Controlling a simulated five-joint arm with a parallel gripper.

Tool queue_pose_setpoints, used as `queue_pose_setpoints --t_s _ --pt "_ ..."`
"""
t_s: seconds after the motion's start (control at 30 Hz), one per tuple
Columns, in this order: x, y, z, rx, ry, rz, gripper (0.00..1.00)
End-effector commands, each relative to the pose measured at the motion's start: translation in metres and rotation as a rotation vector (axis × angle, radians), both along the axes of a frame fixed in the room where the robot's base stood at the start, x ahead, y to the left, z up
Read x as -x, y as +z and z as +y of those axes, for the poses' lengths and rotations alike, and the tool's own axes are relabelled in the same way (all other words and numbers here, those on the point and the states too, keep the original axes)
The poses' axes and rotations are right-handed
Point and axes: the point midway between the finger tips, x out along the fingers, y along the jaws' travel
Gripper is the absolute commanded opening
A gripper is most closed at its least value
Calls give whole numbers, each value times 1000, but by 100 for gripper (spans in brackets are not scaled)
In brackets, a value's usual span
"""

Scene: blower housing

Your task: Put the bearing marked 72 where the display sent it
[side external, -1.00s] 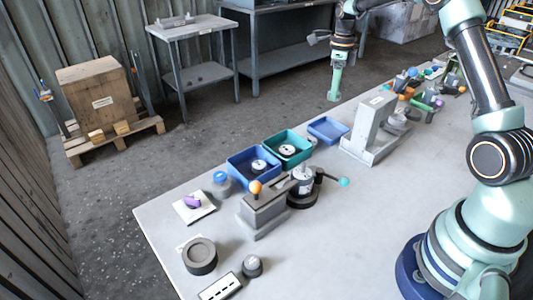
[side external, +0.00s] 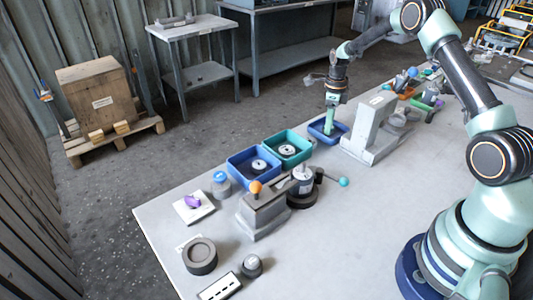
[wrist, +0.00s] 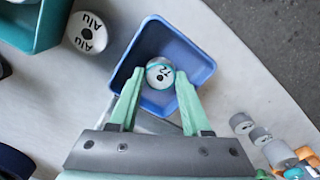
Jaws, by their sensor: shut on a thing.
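The bearing (wrist: 159,73) is a small pale metal disc with a teal ring and a dark hole. Its marking is turned sideways and looks like 72. My gripper (wrist: 160,78) is shut on it, with one green finger on each side. The bearing is within the outline of the light-blue tray (wrist: 198,66) in the wrist view; whether it touches the floor is unclear. In the side view my gripper (side external: 329,127) points down into that tray (side external: 313,127), and the bearing cannot be made out. I cannot identify the display in these frames.
A teal bin (side external: 272,146) and a darker blue bin (side external: 233,165) each hold a round part. An Alu-marked cylinder (wrist: 86,32) stands between the teal bin and the light-blue tray. A grey press stand (side external: 365,140) is close right of the tray.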

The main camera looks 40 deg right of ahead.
Motion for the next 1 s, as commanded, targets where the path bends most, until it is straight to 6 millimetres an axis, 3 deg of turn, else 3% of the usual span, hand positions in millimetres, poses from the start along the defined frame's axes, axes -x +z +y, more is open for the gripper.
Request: queue_pose_setpoints --t_s 0.23,0.27,0.3,0.33,0.73,1.0 --pt "0 -3 0 0 0 0 0" --pt "0 -3 0 0 0 0 60" --pt "0 -2 0 0 0 0 75" --pt "0 -2 0 0 0 0 78" --pt "0 4 0 0 0 -1 78" --pt "-1 52 0 2 0 -5 78"
